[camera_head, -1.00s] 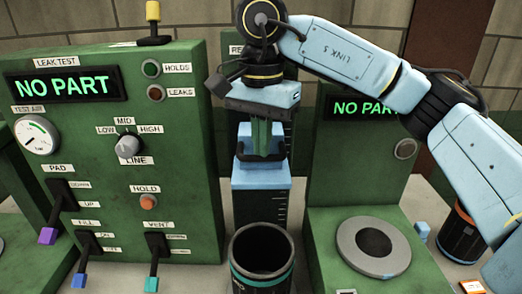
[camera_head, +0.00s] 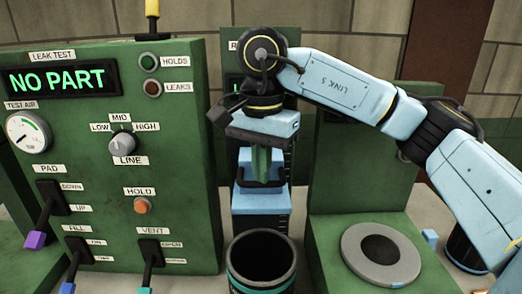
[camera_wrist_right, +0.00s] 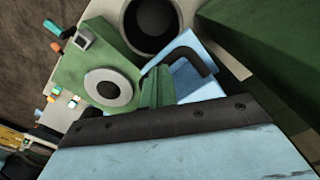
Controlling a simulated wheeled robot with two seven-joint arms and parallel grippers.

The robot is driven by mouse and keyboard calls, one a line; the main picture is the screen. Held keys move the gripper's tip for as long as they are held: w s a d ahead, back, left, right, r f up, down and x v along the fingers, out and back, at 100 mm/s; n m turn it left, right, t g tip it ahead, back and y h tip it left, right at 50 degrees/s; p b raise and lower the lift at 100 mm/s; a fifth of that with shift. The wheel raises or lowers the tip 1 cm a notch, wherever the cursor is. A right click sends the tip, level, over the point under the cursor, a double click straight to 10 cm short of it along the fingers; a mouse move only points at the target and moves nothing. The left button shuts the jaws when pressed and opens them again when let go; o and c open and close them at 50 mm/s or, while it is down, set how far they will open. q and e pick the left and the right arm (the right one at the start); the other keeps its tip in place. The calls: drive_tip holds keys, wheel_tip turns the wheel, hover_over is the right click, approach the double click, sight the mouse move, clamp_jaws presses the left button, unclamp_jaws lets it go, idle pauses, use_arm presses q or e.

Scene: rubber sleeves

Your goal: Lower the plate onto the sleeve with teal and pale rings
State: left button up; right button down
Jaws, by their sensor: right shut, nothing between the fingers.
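The light blue plate (camera_head: 262,201) sits on a graduated upright behind the sleeve, with a black handle on it. It also shows in the wrist view (camera_wrist_right: 203,86). My right gripper (camera_head: 262,172) is shut at the handle, its green fingers close together with nothing between them. They also show beside the handle in the wrist view (camera_wrist_right: 157,88). The black open-topped sleeve (camera_head: 240,273) stands upright in front of and below the plate; a teal band shows low on its side, the rest is cut off by the frame. It also shows in the wrist view (camera_wrist_right: 131,36). My left gripper is not in view.
A green leak-test panel (camera_head: 185,110) with levers and a "NO PART" display stands at left. A green stand (camera_head: 325,240) with a grey ring (camera_head: 353,250) is at right. Another dark sleeve (camera_head: 462,252) stands at far right, partly behind my right arm.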

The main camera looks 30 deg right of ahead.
sight(262, 198)
drive_tip(key=shift+f+b, duration=2.7)
drive_tip(key=shift+f, duration=1)
drive_tip(key=shift+r, duration=0.15)
drive_tip(key=shift+r+p, duration=2.9)
drive_tip(key=shift+r, duration=1.15)
